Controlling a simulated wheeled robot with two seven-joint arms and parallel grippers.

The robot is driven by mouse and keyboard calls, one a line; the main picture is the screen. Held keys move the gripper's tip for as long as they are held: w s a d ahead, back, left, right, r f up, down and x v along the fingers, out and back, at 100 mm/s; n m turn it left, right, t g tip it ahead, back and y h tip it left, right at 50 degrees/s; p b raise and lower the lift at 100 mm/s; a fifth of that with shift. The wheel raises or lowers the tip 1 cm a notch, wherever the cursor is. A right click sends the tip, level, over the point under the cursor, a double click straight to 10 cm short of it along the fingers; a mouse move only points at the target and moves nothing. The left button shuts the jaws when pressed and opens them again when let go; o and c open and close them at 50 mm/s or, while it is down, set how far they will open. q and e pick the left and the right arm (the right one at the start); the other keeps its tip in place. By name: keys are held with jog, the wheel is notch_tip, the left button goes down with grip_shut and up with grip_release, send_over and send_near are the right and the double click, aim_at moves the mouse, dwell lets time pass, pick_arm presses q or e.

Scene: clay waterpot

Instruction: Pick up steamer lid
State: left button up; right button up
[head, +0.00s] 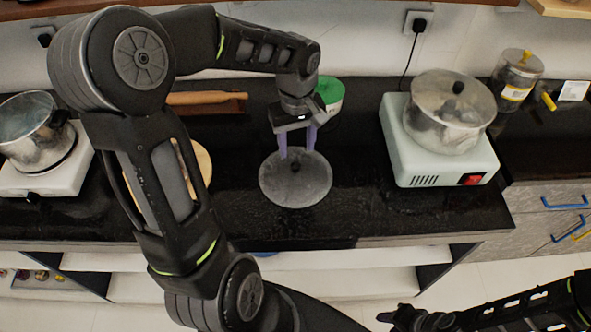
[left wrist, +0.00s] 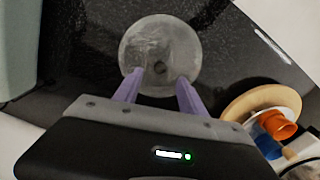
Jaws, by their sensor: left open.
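A grey round lid (head: 296,190) with a small dark knob lies flat on the black counter, near its front edge. It also shows in the left wrist view (left wrist: 160,40). My left gripper (head: 297,154) is open and points down at the lid, its purple fingers apart. In the left wrist view the fingertips (left wrist: 160,76) stand to either side of the knob, with nothing held. How far they are above the lid is hard to tell. My right gripper (head: 402,318) is low at the bottom right, dark and small, away from the counter.
A lidded metal pot (head: 448,125) sits on a white cooker (head: 410,150) to the right. Another pot (head: 30,135) sits on a cooker at the left. A rolling pin (head: 198,98) and a green-topped container (head: 330,92) stand behind. The counter right of the lid is clear.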

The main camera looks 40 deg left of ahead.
aim_at(296, 165)
pick_arm(q)
jog(key=shift+f, duration=1.35)
jog(key=shift+f, duration=0.15)
jog(key=shift+a+f+p, duration=0.1)
jog(key=shift+f+p, duration=0.25)
jog(key=shift+p, duration=0.1)
notch_tip(296, 165, down, 4)
jog(key=shift+w+a+f+p, duration=0.1)
jog(key=shift+f+p, duration=0.05)
jog(key=shift+p, duration=0.3)
grip_shut()
